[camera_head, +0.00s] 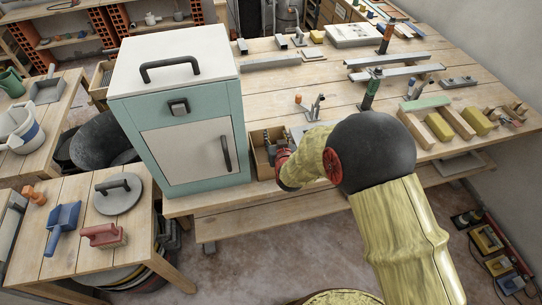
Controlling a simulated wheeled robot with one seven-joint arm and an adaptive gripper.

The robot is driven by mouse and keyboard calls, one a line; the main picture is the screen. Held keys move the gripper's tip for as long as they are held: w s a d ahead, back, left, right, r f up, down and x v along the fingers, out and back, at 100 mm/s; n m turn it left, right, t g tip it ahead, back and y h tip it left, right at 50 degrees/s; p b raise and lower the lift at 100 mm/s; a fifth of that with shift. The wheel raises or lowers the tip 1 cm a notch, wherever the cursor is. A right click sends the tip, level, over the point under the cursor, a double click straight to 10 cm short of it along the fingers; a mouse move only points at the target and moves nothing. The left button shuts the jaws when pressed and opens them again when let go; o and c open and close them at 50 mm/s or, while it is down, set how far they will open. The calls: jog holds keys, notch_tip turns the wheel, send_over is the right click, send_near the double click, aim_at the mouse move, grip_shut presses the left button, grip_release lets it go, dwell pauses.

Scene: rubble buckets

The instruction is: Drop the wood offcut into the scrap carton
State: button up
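A small open brown box (261,167), which looks like the scrap carton, stands on the workbench just right of the teal cabinet. My gripper (275,147) is at this box, its dark fingers over or inside the opening. My wrist covers part of the box and of the fingers, so I cannot tell whether the gripper is open or holds anything. I cannot single out the wood offcut. Wooden blocks, one pale (440,127) and one yellowish (477,121), lie at the right of the bench.
The teal cabinet (184,165) with a white top stands tall close left of the box. Metal bars (396,72) and clamps lie across the bench (285,85). A side table at lower left holds a blue scoop (62,225), a red brush (103,235) and a round lid (119,195).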

jog(key=shift+o, duration=0.9)
jog(key=v, duration=1.2)
